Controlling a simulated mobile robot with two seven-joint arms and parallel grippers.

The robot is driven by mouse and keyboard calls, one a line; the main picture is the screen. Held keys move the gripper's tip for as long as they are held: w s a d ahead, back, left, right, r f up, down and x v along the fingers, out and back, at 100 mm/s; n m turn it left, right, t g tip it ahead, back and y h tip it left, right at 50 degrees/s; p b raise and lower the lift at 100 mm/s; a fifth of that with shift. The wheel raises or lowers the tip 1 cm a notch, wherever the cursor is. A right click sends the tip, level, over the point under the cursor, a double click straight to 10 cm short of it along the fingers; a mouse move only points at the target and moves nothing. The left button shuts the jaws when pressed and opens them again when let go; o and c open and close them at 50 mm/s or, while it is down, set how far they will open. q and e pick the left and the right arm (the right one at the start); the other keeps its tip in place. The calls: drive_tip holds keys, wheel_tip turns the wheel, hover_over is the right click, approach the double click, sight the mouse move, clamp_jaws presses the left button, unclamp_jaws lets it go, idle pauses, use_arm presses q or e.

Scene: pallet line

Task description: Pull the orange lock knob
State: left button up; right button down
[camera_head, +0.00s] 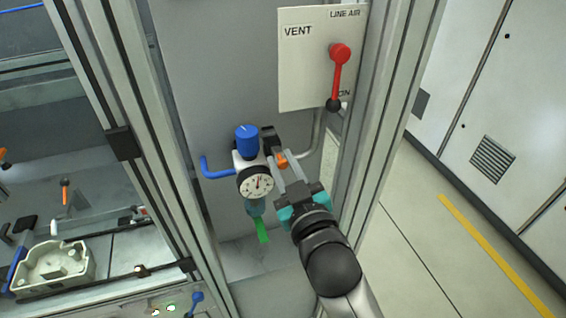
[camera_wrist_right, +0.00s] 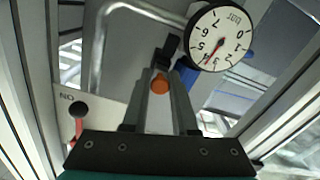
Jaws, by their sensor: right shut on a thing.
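The small orange lock knob (camera_head: 281,160) sits just right of the gauge and blue-topped regulator on the grey wall panel. My right gripper (camera_head: 286,163) reaches up to it from the lower right, and its fingers are shut on it. In the right wrist view the orange knob (camera_wrist_right: 159,84) shows between the two grey fingers (camera_wrist_right: 162,88), in front of a black part. My left gripper is not in view.
The regulator (camera_head: 247,143) carries a round gauge (camera_head: 257,183), with a blue pipe on its left. Above right is a white VENT/ON plate (camera_head: 300,65) with a red lever (camera_head: 337,75). Metal frame posts stand on both sides of the bay.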

idle(0.9)
drive_tip(key=shift+s+p, duration=0.25)
drive_tip(key=shift+p, duration=0.05)
drive_tip(key=shift+p+v, duration=0.35)
drive_tip(key=shift+v, duration=0.7)
drive_tip(key=shift+f, duration=0.1)
drive_tip(key=c, duration=0.7)
unclamp_jaws()
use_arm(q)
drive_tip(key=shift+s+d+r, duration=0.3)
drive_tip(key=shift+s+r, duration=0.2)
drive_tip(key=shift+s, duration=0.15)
use_arm(e)
drive_tip(key=shift+s, duration=0.1)
